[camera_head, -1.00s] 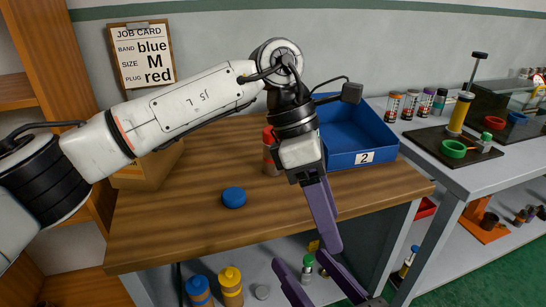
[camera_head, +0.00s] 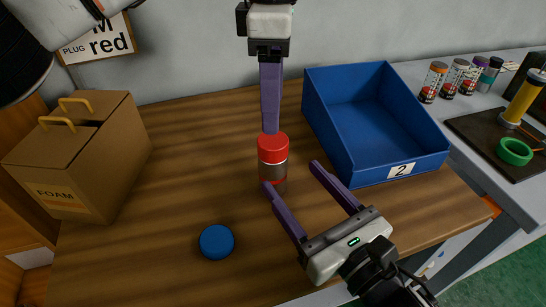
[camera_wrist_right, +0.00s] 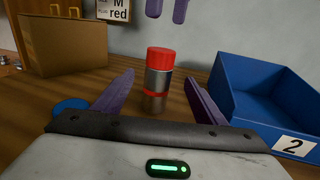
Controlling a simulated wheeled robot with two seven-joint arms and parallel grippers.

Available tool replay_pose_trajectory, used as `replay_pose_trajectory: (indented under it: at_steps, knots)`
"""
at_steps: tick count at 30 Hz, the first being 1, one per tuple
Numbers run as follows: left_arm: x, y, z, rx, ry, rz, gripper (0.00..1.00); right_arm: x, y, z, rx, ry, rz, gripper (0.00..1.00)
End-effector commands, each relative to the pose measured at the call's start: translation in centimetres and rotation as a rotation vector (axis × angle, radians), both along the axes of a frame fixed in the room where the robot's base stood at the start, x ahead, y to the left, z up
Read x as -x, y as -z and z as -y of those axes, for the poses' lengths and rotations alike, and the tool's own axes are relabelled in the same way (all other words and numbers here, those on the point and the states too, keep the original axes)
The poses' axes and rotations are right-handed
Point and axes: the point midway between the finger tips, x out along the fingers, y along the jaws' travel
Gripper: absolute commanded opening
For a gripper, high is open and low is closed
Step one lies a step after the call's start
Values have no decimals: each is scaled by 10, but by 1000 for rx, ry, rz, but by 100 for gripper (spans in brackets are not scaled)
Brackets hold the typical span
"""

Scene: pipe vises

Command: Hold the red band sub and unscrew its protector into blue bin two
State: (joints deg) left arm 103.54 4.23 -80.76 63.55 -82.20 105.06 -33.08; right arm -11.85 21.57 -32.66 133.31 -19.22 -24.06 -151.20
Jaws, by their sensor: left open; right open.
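The sub (camera_head: 272,174) stands upright on the wooden table with a red protector (camera_head: 272,147) on top. The right wrist view shows its metallic body (camera_wrist_right: 157,80) with a red band low down and the red protector (camera_wrist_right: 161,57). My left gripper (camera_head: 270,131) points straight down just above the protector; its two fingers (camera_wrist_right: 167,17) are apart in the right wrist view. My right gripper (camera_head: 290,174) is open, with its fingers pointing at the sub from the near side; the sub appears between them, beyond the tips. The blue bin marked 2 (camera_head: 401,170) is empty, right of the sub.
A blue disc (camera_head: 217,241) lies on the table front left of the sub. A cardboard foam box (camera_head: 110,165) stands at the left, with a partly hidden job card (camera_head: 98,42) behind it. A side bench holds several capped vials and a green ring (camera_head: 514,151).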

Motion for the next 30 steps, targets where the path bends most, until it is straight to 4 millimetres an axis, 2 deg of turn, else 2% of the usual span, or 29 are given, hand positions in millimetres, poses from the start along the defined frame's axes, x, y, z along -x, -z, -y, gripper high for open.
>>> replay_pose_trajectory:
  at_steps: [9, 15, 21, 28, 30]
  knots:
    - [0, 0, 0, 1, 0, 0, 58, -49, -1, -28, -3, 0, 2, 65]
    - [0, 0, 0, 1, 0, 0, 58, -71, -1, -40, -2, 0, 0, 65]
    - [0, 0, 0, 1, 0, 0, 58, -79, -1, -45, -1, -1, 0, 65]
    - [0, 0, 0, 1, 0, 0, 58, -79, 0, -45, -1, -1, 0, 65]
    - [0, 0, 0, 1, 0, 0, 58, -79, 0, -45, -1, -1, 0, 53]
